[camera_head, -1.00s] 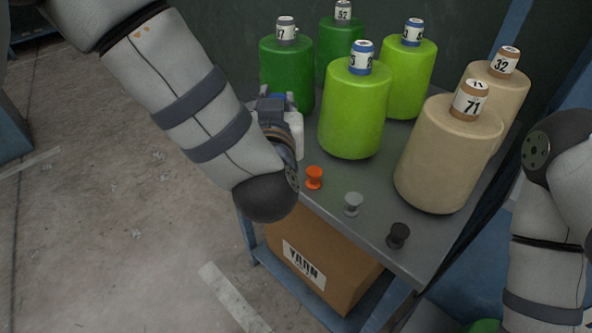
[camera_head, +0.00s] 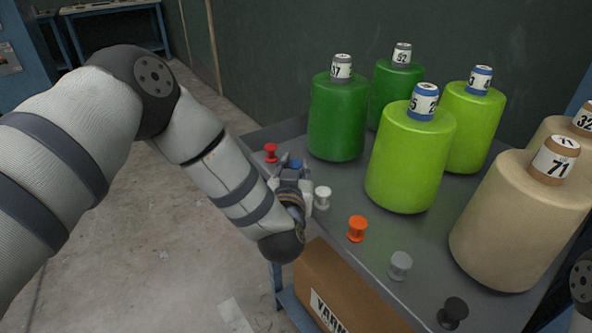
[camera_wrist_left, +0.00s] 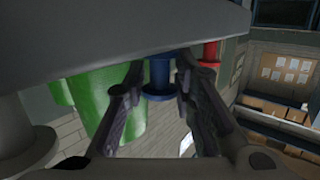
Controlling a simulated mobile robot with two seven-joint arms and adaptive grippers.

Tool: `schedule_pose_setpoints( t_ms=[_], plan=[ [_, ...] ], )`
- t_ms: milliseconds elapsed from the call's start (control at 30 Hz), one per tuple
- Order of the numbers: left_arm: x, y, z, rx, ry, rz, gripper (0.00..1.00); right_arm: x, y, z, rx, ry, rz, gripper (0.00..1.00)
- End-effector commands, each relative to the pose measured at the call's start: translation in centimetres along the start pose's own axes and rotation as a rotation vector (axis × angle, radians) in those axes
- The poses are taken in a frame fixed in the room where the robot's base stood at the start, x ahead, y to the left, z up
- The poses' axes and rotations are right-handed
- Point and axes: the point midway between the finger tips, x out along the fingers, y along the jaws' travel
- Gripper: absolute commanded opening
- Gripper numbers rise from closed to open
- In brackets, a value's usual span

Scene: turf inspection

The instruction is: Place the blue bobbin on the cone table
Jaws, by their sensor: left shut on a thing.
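The blue bobbin (camera_head: 295,164) shows only as a small blue top at my left gripper (camera_head: 293,176) in the head view. In the left wrist view the blue bobbin (camera_wrist_left: 159,76) is between the two fingers of my left gripper (camera_wrist_left: 158,92), which is shut on it. The grey cone table (camera_head: 350,189) carries the large yarn cones. The gripper is at the table's near left edge, between the red bobbin (camera_head: 271,153) and the white bobbin (camera_head: 322,197). Whether the blue bobbin touches the tabletop cannot be told. My right gripper is out of view.
An orange bobbin (camera_head: 357,228), a grey bobbin (camera_head: 400,265) and a black bobbin (camera_head: 452,312) continue the row along the near edge. Green cones (camera_head: 338,120), lime cones (camera_head: 408,160) and beige cones (camera_head: 515,225) stand behind. A yarn box (camera_head: 345,290) sits below the tabletop.

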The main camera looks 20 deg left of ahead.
Motion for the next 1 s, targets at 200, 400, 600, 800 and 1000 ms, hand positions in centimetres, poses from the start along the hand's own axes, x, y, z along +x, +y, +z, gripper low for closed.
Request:
schedule_pose_setpoints(
  t_ms=[200,400,600,800,1000],
  plan=[
    [0.0,0.0,0.2,-0.001,0.003,0.0,0.05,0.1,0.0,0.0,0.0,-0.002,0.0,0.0],
    [0.1,0.0,0.8,-0.001,0.002,-0.001,0.26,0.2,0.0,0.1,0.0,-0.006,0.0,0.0],
    [0.1,0.0,0.6,-0.002,0.002,-0.001,0.44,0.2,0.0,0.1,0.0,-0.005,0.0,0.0],
    [0.1,0.0,0.4,-0.002,0.003,-0.001,0.44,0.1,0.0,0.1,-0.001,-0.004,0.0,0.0],
    [-2.4,0.1,-0.1,-0.002,0.003,0.002,0.44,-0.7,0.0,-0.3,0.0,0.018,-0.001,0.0]
  ],
)
